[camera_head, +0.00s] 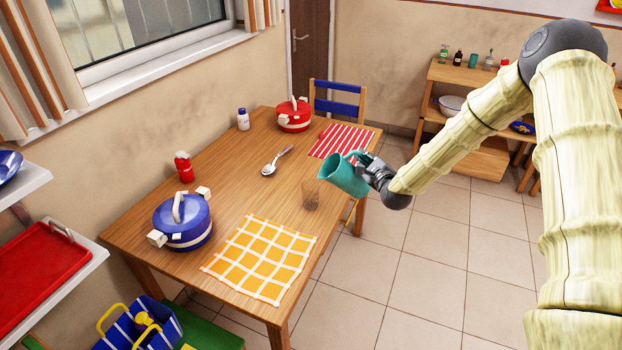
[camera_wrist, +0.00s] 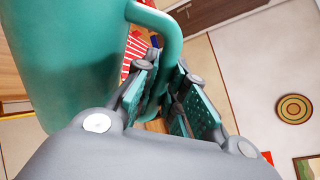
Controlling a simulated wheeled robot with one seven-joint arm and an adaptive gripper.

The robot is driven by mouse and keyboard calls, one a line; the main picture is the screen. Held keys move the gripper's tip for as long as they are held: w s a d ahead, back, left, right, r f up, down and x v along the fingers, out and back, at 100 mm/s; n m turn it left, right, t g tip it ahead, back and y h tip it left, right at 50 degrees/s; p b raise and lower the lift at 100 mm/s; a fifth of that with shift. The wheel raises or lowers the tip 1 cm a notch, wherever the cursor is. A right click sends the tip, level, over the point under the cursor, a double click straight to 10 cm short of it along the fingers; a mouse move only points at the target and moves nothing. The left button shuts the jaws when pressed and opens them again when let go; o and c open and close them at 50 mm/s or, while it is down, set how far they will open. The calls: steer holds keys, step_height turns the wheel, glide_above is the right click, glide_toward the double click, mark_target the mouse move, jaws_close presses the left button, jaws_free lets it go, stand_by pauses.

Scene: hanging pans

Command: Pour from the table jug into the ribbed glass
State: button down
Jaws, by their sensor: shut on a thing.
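The teal jug (camera_head: 344,175) is held off the table at its right edge, tilted with its mouth toward the left. My gripper (camera_head: 370,166) is shut on the jug's handle, to the right of the jug body. In the wrist view the jug body (camera_wrist: 70,65) fills the left side, and the handle runs down between the fingers of my gripper (camera_wrist: 165,105). The ribbed glass (camera_head: 310,194) is a clear tumbler standing on the table (camera_head: 236,190), just left of and below the jug in the picture. I cannot tell whether liquid is in either.
A yellow checked mat (camera_head: 262,258) lies in front, and a blue pot (camera_head: 183,222) stands left of it. A spoon (camera_head: 276,162), red pot (camera_head: 294,114), red bottle (camera_head: 184,166) and striped mat (camera_head: 344,141) are farther back. A chair (camera_head: 337,101) stands behind.

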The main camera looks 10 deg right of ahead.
steer(key=shift+a+r+n+p, duration=0.25)
steer(key=shift+r+n+p, duration=0.15)
steer(key=shift+r+p, duration=0.35)
steer(key=shift+a+r+p, duration=0.1)
steer(key=shift+r+p, duration=0.15)
steer(key=shift+p, duration=0.1)
steer(key=shift+w+a+r+n+h+p, duration=0.1)
steer(key=shift+a+r+n+h+p, duration=0.1)
steer(key=shift+a+r+n+p, duration=0.3)
steer(key=shift+a+r+n+h+p, duration=0.25)
steer(key=shift+r+p, duration=0.2)
steer(key=shift+p, duration=0.25)
stand_by(1.9)
steer(key=shift+d, duration=0.1)
